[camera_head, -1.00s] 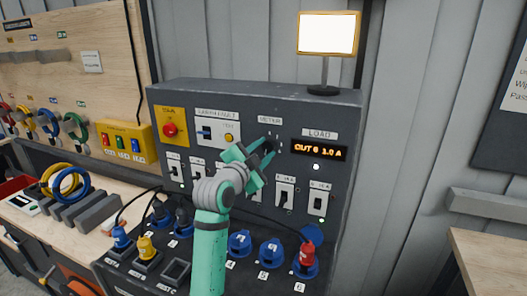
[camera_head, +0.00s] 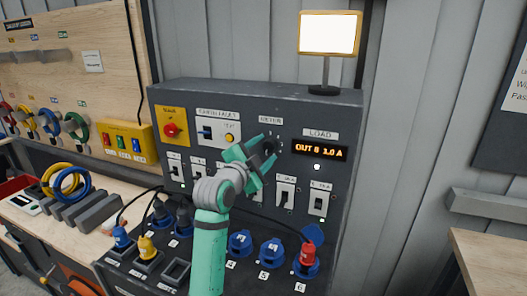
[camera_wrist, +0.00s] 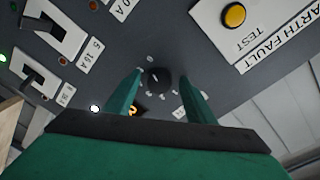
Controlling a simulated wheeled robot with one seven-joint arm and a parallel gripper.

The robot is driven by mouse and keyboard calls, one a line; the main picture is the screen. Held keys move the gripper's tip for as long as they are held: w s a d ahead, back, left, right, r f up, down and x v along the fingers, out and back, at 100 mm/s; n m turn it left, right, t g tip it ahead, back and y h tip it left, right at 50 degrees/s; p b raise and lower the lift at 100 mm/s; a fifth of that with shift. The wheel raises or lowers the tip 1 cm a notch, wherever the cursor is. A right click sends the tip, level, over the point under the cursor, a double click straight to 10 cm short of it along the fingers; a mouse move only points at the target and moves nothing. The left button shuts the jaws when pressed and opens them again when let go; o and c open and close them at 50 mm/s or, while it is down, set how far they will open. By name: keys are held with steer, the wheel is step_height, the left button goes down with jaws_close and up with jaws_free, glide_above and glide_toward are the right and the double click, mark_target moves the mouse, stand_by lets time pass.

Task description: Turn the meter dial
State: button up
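The meter dial (camera_wrist: 158,79) is a small round black knob with a white pointer line and tick marks around it, set in the dark grey panel. In the head view the dial (camera_head: 270,147) sits under the METER label, partly behind my gripper. My gripper (camera_head: 266,152) has green fingers and is open in front of the dial. In the wrist view the two fingers (camera_wrist: 158,98) stand apart on either side of the dial, with gaps, so it does not look gripped. The load display (camera_head: 320,151) shows orange text ending in 1.0 A.
A red emergency button (camera_head: 171,130) and the earth fault test button (camera_head: 229,137) are left of the dial. Breaker switches (camera_head: 285,195) line the panel below. Plugs and sockets (camera_head: 270,250) cover the sloping base.

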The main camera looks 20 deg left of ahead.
steer(key=shift+s, duration=0.1)
steer(key=s+a, duration=0.1)
steer(key=s, duration=0.9)
steer(key=shift+s+r, duration=0.15)
steer(key=shift+s, duration=0.15)
steer(key=shift+a, duration=0.1)
